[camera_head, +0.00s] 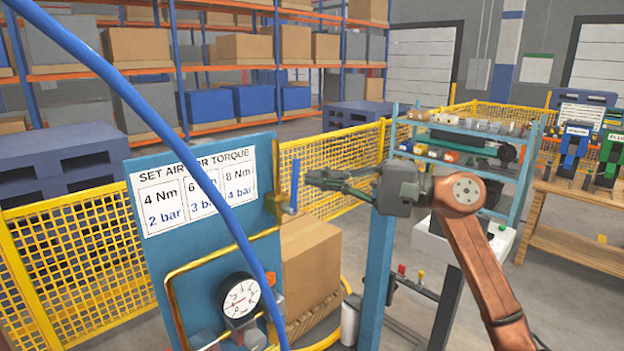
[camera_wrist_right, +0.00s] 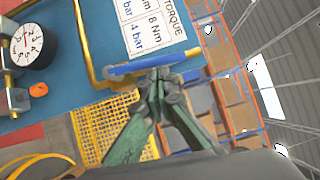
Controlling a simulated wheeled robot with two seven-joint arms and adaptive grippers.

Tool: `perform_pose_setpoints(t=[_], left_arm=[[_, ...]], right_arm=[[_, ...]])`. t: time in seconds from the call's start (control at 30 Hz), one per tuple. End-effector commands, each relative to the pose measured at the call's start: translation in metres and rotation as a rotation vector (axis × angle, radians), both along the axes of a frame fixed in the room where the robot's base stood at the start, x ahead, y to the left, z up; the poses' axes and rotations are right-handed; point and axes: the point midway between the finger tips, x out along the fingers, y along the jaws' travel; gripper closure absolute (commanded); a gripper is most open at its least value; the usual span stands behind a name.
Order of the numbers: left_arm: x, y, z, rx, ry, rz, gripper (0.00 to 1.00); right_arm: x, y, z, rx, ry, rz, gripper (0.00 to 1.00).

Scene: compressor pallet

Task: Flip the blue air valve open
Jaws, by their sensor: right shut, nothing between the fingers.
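The blue air valve handle (camera_head: 294,186) is upright at the right edge of the blue panel (camera_head: 146,256), at the end of a brass pipe (camera_head: 268,232). In the right wrist view the blue handle (camera_wrist_right: 145,67) lies across the picture just beyond the fingertips. My right gripper (camera_head: 312,178) is shut and empty, to the right of the handle and pointing at it. In the wrist view its fingertips (camera_wrist_right: 160,78) are right at the handle; I cannot tell whether they touch. My left gripper is not in view.
A blue hose (camera_head: 170,125) curves across the front of the panel. A round pressure gauge (camera_head: 239,295) sits low on the panel. A torque chart (camera_head: 193,190) is above it. A cardboard box (camera_head: 311,262) and a yellow mesh fence (camera_head: 85,240) stand behind.

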Motion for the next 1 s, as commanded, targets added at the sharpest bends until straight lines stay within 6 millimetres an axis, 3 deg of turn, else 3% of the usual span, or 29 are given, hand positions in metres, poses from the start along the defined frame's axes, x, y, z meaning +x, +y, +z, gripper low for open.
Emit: perform_pose_setpoints(t=[0.13, 0.5, 0.7, 1.0], left_arm=[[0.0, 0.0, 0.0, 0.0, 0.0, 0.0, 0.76], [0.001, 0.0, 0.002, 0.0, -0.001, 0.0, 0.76], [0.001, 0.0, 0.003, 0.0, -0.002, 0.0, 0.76], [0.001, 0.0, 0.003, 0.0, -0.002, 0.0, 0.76]], right_arm=[[0.009, -0.033, -0.003, 0.003, 0.001, -0.011, 1.0], [-0.016, -0.109, -0.008, 0.001, 0.0, -0.016, 1.0], [-0.021, -0.124, -0.01, 0.001, -0.001, -0.011, 1.0], [-0.022, -0.125, -0.01, 0.001, -0.001, -0.01, 1.0]])
